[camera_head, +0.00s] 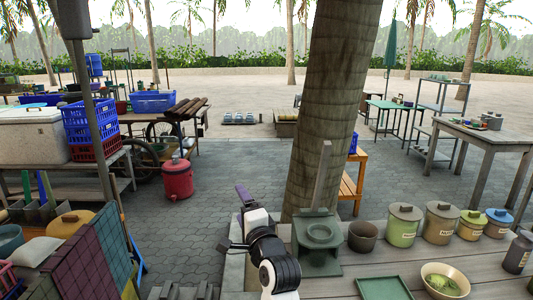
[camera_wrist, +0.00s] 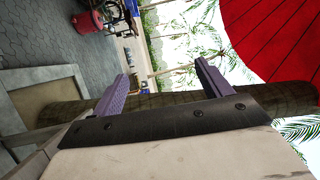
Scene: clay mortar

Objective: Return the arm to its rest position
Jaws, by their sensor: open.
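My gripper (camera_head: 243,194) is raised near the left end of the wooden counter, left of the palm trunk. In the wrist view its two purple fingers stand wide apart (camera_wrist: 162,86), with nothing held between them. My white and black arm reaches up from the bottom edge of the head view. A dark green clay mortar (camera_head: 318,247) with a round hollow stands on the counter, right of my arm and apart from it. A pale upright stick (camera_head: 323,181) rises behind the mortar; I cannot tell whether it touches it.
The palm trunk (camera_head: 331,100) stands just behind the counter. Right of the mortar are a dark pot (camera_head: 362,237), several lidded canisters, a green tray (camera_head: 384,288) and a bowl (camera_head: 444,281). Paving (camera_head: 230,170) is open beyond my gripper. A red parasol (camera_wrist: 275,35) shows in the wrist view.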

